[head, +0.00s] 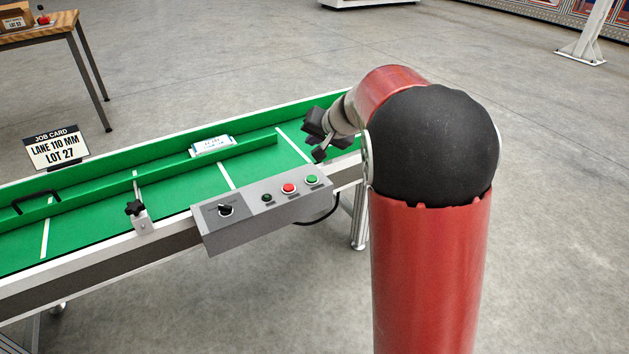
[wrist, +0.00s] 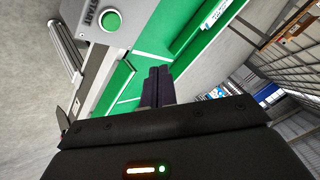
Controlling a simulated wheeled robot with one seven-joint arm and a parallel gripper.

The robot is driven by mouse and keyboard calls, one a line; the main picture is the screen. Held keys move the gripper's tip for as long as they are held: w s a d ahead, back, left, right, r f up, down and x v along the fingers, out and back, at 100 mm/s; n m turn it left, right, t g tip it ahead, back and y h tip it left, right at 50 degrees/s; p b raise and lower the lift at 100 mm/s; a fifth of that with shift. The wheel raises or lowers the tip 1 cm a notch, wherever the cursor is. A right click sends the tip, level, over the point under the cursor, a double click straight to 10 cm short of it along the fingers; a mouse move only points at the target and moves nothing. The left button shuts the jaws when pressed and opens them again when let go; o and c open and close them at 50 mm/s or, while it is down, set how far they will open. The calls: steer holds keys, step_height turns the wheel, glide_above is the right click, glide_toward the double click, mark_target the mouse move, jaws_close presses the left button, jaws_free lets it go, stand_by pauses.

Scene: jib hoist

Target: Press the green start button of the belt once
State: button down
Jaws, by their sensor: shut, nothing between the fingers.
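The green start button (head: 312,180) is the rightmost button on the grey control box at the belt's near side. It also shows in the wrist view (wrist: 110,20) at the upper left, beside the word START. My gripper (head: 318,150) is above the belt's right end, beyond the control box and apart from the button. In the wrist view my gripper's dark fingers (wrist: 157,85) are together and empty, pointing over the green belt, with the button to their upper left. The red arm hides part of the belt's right end.
The control box (head: 240,237) also carries a red button (head: 289,188), a dark button (head: 267,199) and a rotary switch (head: 225,210). A clamp knob (head: 134,208) stands on the near rail. A white labelled item (head: 212,145) lies on the belt. A job card (head: 56,148) stands behind.

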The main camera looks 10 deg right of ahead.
steer(key=shift+f, duration=0.1)
steer(key=b, duration=0.5)
glide_above(314, 180)
step_height(314, 180, down, 7)
steer(key=shift+f, duration=0.2)
steer(key=shift+f+b, duration=0.65)
steer(key=shift+b, duration=0.05)
steer(key=shift+f, duration=0.1)
stand_by(1.1)
steer(key=shift+f+b, duration=0.3)
steer(key=shift+b, duration=0.35)
